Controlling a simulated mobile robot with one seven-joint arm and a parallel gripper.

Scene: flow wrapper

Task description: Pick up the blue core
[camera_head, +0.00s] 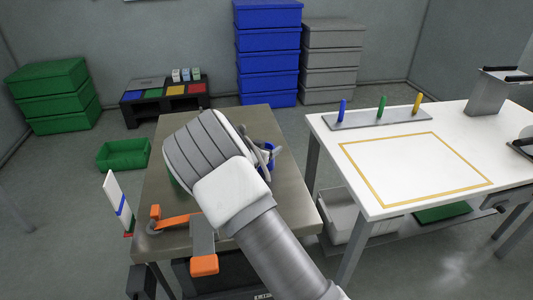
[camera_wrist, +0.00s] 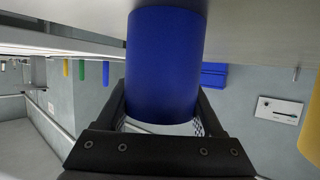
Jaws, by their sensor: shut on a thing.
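The blue core (camera_wrist: 165,65) is a plain blue cylinder between the two fingers of my gripper (camera_wrist: 163,118) in the wrist view. The fingers are shut on it, one on each side. That view appears upside down, and the core's far end meets the grey table surface at the top; I cannot tell whether it touches. In the head view only small blue parts of the core (camera_head: 266,174) show, behind my gripper (camera_head: 268,156) over the metal table.
The metal table (camera_head: 240,120) holds an orange-ended device (camera_head: 178,220). A yellow cylinder (camera_wrist: 312,125) is close by at the wrist view's right edge. A white table (camera_head: 400,200) with blue, green and yellow pegs stands to the right. Blue crates (camera_head: 268,60) stand behind.

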